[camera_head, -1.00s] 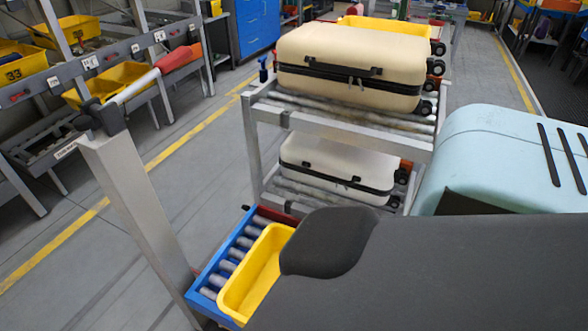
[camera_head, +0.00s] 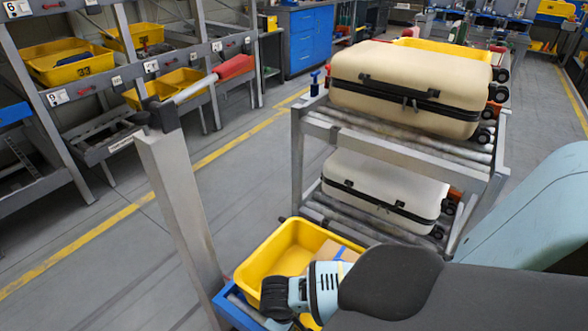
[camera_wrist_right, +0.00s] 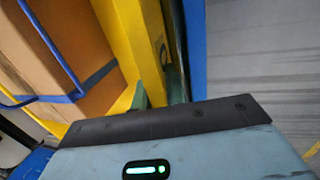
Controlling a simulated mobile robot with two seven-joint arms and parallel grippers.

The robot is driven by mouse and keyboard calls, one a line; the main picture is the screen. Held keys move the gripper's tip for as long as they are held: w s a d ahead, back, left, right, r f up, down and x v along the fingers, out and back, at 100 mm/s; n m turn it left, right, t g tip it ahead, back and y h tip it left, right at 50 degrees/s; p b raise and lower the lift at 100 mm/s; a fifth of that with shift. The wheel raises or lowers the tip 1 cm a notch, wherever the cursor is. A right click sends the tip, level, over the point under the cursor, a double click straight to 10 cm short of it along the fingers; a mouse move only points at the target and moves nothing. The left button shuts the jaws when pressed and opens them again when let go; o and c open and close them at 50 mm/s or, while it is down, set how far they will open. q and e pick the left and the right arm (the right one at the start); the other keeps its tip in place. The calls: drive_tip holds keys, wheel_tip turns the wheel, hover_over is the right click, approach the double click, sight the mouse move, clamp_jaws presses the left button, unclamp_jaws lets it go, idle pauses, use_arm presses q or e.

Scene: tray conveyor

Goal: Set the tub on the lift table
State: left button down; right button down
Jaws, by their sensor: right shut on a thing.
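The yellow tub (camera_head: 262,252) is at the bottom of the head view, over the blue-framed roller bed of the lift table (camera_head: 232,312). A brown cardboard box (camera_head: 338,252) with a blue strap lies in the tub. My right gripper (camera_wrist_right: 158,92) is shut on the tub's wall in the right wrist view, where the yellow tub (camera_wrist_right: 128,35) and box (camera_wrist_right: 55,55) show close up. The blue table edge (camera_wrist_right: 195,45) runs alongside the tub. I cannot tell whether the tub's underside touches the rollers. My left gripper is out of view.
A grey post (camera_head: 180,220) with a red-ended handle stands just left of the lift table. A roller rack (camera_head: 325,125) with two cream suitcases (camera_head: 405,85) stands behind. Shelves with yellow bins (camera_head: 70,62) stand left. The floor between is clear.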

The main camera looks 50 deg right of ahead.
drive_tip(key=shift+w+d+r, duration=0.1)
drive_tip(key=shift+w+d, duration=0.15)
drive_tip(key=shift+w, duration=0.15)
drive_tip(key=shift+w+d+f+b, duration=0.15)
drive_tip(key=shift+f+b, duration=0.3)
drive_tip(key=shift+f, duration=1.35)
drive_tip(key=c, duration=1.8)
unclamp_jaws()
drive_tip(key=shift+a+f, duration=0.1)
drive_tip(key=shift+a, duration=0.1)
drive_tip(key=o, duration=0.4)
drive_tip(key=shift+c, duration=0.2)
